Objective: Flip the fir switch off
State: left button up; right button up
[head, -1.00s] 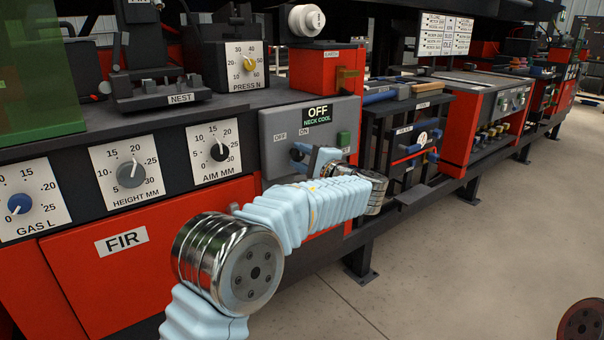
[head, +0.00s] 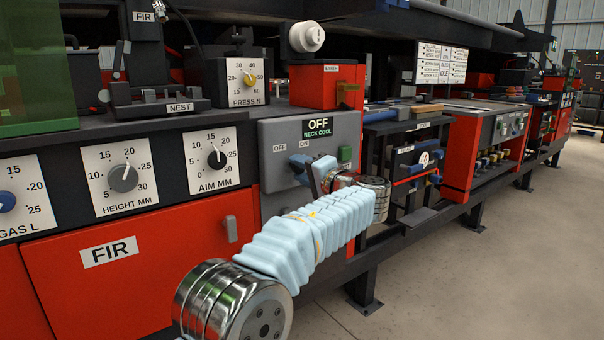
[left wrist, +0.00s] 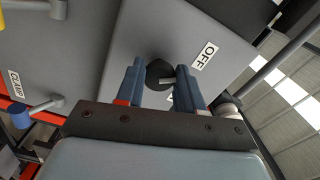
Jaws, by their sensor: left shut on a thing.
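In the head view the gripper hides most of the switch. The OFF label (left wrist: 205,55) is right of the fingers in the left wrist view. My right gripper is not in view.
A green button (head: 345,154) is just right of my left gripper. The height dial (head: 123,178) and aim dial (head: 216,158) are to the left. A rack with handles (head: 410,165) stands to the right. Open floor (head: 500,270) is at the lower right.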

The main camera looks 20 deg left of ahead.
pick_arm(q)
jog(key=shift+f, duration=0.1)
jog(key=o, duration=1)
jog(key=shift+o, duration=0.2)
jog(key=v, duration=1.3)
jog(key=shift+s+d, duration=0.25)
jog(key=shift+d, duration=0.05)
